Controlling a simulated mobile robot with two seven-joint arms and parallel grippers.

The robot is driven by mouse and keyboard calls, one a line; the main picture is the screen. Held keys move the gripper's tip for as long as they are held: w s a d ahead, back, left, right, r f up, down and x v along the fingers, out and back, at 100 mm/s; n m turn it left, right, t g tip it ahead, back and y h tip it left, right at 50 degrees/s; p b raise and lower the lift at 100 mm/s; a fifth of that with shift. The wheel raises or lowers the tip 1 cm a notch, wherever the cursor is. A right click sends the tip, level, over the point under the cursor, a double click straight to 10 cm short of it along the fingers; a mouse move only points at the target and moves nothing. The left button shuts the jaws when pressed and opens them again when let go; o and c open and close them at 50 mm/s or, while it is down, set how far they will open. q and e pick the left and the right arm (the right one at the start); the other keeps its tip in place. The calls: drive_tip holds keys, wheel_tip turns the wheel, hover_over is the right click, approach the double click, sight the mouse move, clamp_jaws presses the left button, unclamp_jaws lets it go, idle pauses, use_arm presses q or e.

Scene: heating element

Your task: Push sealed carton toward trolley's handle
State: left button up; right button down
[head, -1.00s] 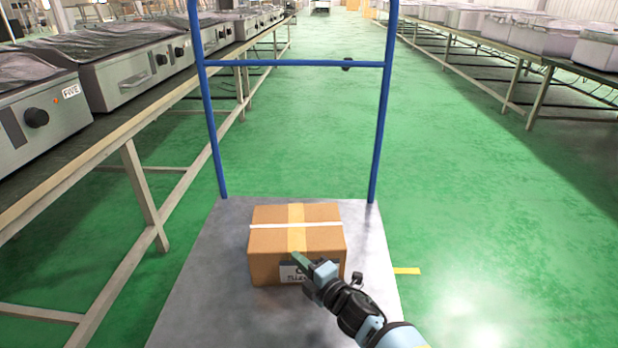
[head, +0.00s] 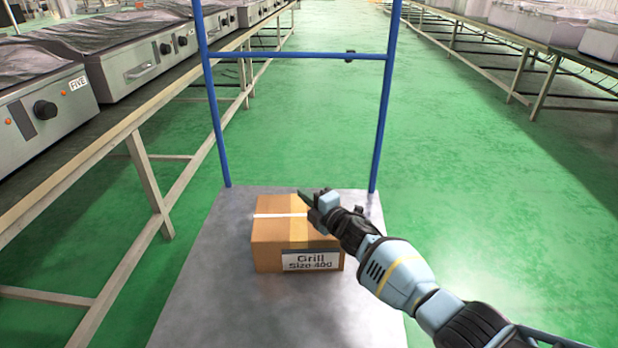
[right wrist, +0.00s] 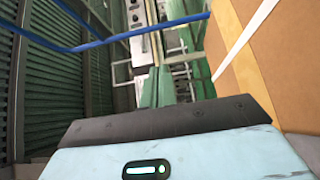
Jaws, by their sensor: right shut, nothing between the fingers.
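The sealed carton (head: 296,257) is a brown box with tan tape, a white strap and a label reading "Grill Size 400". It sits upright on the grey deck of the trolley (head: 210,290), near the end with the blue handle (head: 290,55). A short strip of bare deck shows between box and handle. My right gripper (head: 308,200) is shut and empty, over the top right part of the carton in the head view; I cannot tell if it touches. The carton (right wrist: 285,60) also fills the right side of the right wrist view. My left gripper is not in view.
A long bench (head: 130,122) with several steel grill units (head: 140,62) runs along the left, close to the trolley. Another bench (head: 545,70) with wrapped units stands at the right. Green floor (head: 490,220) is clear to the right and beyond the handle.

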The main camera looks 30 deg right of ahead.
drive_tip(key=w+d+b, duration=0.1)
drive_tip(key=w, duration=0.1)
drive_tip(key=w+d+b, duration=0.4)
drive_tip(key=w, duration=0.1)
drive_tip(key=shift+f, duration=0.25)
drive_tip(key=shift+w+d+r+b, duration=0.25)
drive_tip(key=shift+w+d+b, duration=0.3)
drive_tip(key=shift+w+b, duration=0.1)
